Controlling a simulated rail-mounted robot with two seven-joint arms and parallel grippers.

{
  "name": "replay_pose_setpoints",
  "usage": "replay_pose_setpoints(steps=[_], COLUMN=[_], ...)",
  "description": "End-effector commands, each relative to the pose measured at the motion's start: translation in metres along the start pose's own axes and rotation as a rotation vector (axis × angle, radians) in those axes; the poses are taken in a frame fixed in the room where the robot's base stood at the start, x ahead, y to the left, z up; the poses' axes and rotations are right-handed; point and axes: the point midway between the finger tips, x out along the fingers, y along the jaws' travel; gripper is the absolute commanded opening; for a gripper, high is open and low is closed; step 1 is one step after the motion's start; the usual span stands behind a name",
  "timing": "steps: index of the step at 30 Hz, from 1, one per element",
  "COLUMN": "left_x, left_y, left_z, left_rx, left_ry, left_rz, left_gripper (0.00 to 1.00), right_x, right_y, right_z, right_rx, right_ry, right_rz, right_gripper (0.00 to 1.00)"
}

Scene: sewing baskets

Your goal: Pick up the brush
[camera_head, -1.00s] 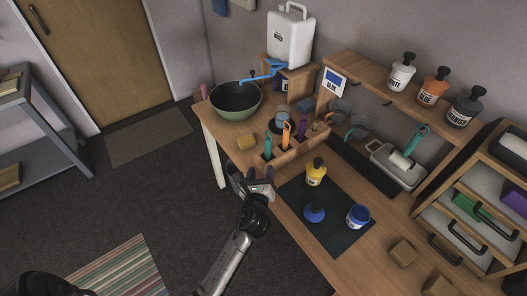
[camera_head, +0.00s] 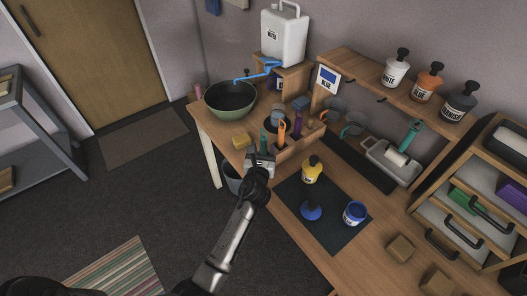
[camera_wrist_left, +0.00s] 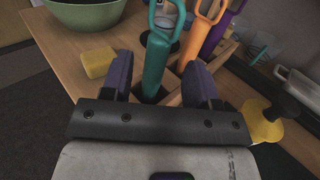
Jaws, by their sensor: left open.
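A wooden holder (camera_head: 300,146) at the table's front edge holds upright handles: teal (camera_head: 263,138), orange (camera_head: 282,132) and purple (camera_head: 297,124). Their lower ends are hidden in the holder, so I cannot tell which is the brush. My left gripper (camera_head: 260,158) is at the holder's left end. In the left wrist view the open left gripper (camera_wrist_left: 160,82) has its two fingers on either side of the teal handle (camera_wrist_left: 157,58), apart from it. The orange handle (camera_wrist_left: 201,32) stands just to the right. My right gripper is out of view.
A yellow sponge (camera_head: 240,142) and green bowl (camera_head: 230,110) stand left of the holder. A yellow bottle (camera_head: 312,171), blue-based item (camera_head: 311,211) and blue pot (camera_head: 354,213) stand on a dark mat (camera_head: 335,235). A roller tray (camera_head: 392,165) lies farther right.

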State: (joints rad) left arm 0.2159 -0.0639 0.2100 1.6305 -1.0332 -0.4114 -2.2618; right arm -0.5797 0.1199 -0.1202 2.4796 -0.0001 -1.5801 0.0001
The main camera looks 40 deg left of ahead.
Motion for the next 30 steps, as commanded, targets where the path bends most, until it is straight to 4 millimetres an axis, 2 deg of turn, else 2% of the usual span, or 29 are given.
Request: replay_pose_setpoints(steps=[4, 12, 15, 24, 30], left_x=[0.009, 0.043, 0.050, 0.053, 0.053], left_y=[0.001, 0.003, 0.003, 0.003, 0.003], left_z=[0.001, 0.002, 0.002, 0.003, 0.003], left_rx=[-0.001, -0.003, -0.001, -0.001, -0.001], left_ry=[-0.001, 0.000, 0.000, 0.000, 0.000], left_rz=[0.000, 0.001, -0.001, 0.000, 0.000], left_gripper=[0.54, 0.54, 0.54, 0.54, 0.37], right_x=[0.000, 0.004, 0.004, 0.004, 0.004], right_y=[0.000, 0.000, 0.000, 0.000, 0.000], right_z=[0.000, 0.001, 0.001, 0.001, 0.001], right_rx=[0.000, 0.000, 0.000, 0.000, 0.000], right_ry=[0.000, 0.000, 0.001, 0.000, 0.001], right_rz=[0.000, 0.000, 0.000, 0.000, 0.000], right_gripper=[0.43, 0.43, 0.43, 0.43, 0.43])
